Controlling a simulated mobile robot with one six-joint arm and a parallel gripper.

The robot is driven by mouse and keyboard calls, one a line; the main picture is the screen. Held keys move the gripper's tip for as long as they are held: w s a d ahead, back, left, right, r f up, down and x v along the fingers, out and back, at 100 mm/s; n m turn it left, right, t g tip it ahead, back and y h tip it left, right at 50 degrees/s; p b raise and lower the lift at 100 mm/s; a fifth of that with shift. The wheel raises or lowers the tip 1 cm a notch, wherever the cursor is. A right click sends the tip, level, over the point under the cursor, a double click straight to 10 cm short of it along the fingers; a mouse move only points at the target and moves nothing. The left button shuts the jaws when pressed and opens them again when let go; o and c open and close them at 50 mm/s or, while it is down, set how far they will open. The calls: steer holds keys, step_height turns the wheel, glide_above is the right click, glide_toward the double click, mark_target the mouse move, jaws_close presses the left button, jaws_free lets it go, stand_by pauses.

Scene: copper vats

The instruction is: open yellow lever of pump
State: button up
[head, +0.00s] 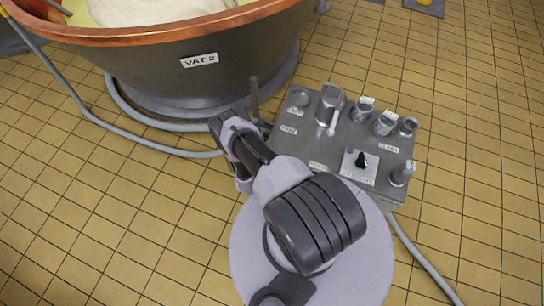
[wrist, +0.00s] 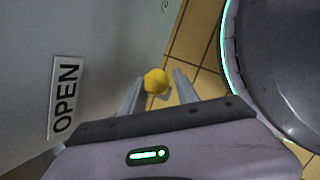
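The pump (head: 345,130) is a grey metal box with knobs, valves and labels on top, right of centre in the head view. The yellow lever's rounded end (wrist: 155,82) shows in the wrist view, beside a grey panel with an OPEN label (wrist: 65,97). My gripper (wrist: 158,82) is open, its two fingers on either side of the yellow end. The left finger is very near it, and I cannot tell if they touch; a gap shows on the right. In the head view my arm hides the fingers and the yellow lever.
The copper-rimmed vat marked VAT 2 (head: 199,60) stands behind and left of the pump. A grey hose (head: 150,145) runs along the floor from the vat's side towards my arm. Another hose (head: 422,260) leaves the pump at lower right. Tiled floor (head: 480,180) is clear at right.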

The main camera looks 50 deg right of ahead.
jaws_close()
stand_by(1.4)
